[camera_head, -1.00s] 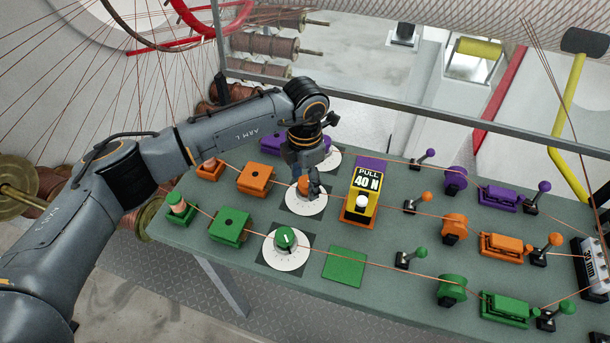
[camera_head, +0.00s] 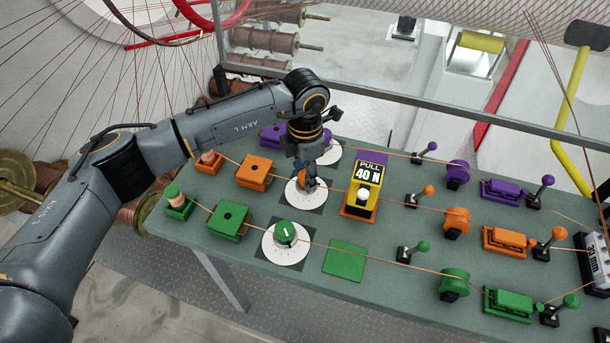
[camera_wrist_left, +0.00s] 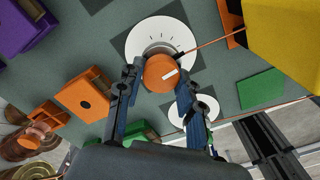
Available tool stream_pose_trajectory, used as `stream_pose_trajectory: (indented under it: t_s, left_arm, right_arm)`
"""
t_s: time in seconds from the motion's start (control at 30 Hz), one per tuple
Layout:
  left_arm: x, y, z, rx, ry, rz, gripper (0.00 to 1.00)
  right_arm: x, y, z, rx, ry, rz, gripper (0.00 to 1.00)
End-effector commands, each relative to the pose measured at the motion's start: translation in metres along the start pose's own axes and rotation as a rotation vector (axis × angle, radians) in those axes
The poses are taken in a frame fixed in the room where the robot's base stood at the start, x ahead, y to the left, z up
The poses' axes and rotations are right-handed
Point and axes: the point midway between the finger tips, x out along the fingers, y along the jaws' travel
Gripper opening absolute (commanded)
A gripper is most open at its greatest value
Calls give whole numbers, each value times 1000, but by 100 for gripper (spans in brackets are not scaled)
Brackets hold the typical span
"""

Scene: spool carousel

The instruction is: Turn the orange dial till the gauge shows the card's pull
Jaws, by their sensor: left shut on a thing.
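The orange dial (camera_head: 304,180) stands on a round white scale plate in the middle row of the green-grey bench. My left gripper (camera_head: 309,183) points down at it and partly covers it. A yellow device (camera_head: 366,178) right of the dial bears the sign "PULL 40 N" and a white knob. I cannot make out a separate gauge needle. My right gripper is out of view.
The green dial (camera_head: 286,233) stands in front, and a purple row runs behind. An orange block (camera_head: 254,171) stands left of the orange dial. Copper wires cross the bench lengthwise. Levers and wheels fill the right side. A bare green pad (camera_head: 346,258) lies front of centre.

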Motion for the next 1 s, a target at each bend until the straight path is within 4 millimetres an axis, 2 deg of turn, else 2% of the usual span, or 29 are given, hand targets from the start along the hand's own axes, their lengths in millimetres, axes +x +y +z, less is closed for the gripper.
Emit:
stream_pose_trajectory:
  t_s: [0.03, 0.6, 1.0]
  left_arm:
    - [5, 1, 0, 24, -1, 3, 5]
    - [6, 3, 1, 522, -1, 5, 5]
    - [2, 4, 2, 833, 0, 3, 5]
  right_arm:
    - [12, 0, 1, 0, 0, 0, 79]
    - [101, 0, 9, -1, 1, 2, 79]
    - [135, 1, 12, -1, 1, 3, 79]
